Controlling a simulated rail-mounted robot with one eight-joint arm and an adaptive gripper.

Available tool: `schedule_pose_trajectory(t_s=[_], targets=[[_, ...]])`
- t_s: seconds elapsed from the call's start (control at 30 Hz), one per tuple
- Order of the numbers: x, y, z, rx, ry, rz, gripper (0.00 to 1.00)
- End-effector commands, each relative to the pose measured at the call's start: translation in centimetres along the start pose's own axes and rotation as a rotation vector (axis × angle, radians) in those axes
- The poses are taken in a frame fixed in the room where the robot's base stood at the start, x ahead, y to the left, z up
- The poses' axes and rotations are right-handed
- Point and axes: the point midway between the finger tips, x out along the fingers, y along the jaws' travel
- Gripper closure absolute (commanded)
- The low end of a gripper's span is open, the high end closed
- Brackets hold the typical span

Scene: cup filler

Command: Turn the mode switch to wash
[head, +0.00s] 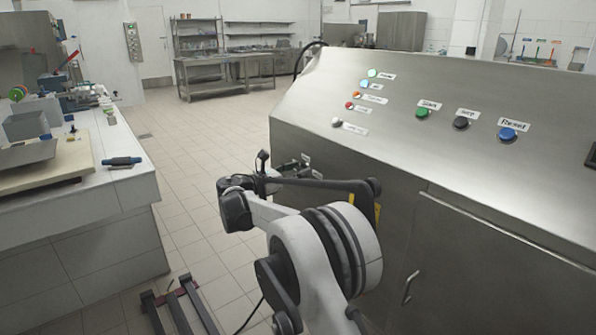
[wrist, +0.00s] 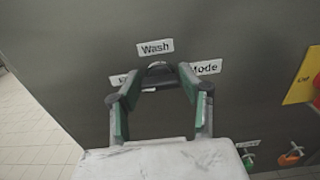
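In the wrist view, the mode switch (wrist: 159,70) is a dark, rounded knob on the grey metal side panel. A white "Wash" label (wrist: 155,47) sits directly above it, and a "Mode" label (wrist: 207,67) is to its right. Another label (wrist: 124,80) to its left is mostly hidden by a finger. My gripper (wrist: 160,78) has its fingers spread, with the tips at the left and right sides of the knob. I cannot tell whether they touch it or which way it points. In the head view my own arm hides much of this area.
A yellow tag (wrist: 302,82), a green control (wrist: 248,160) and a red-orange control (wrist: 290,158) are to the right in the wrist view. The steel machine (head: 450,80) fills the right of the head view.

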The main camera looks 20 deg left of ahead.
Motion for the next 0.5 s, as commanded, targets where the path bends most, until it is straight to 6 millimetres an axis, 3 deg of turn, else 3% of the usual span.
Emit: schedule_pose_trajectory(t_s=[0.03, 0.13, 0.5], targets=[[-0.01, 0.0, 0.0, 0.0, 0.0, 0.0, 0.75], [-0.02, 0.0, -0.01, 0.0, 0.0, 0.0, 0.88], [-0.03, -0.03, 0.0, 0.062, 0.0, 0.0, 0.88]])
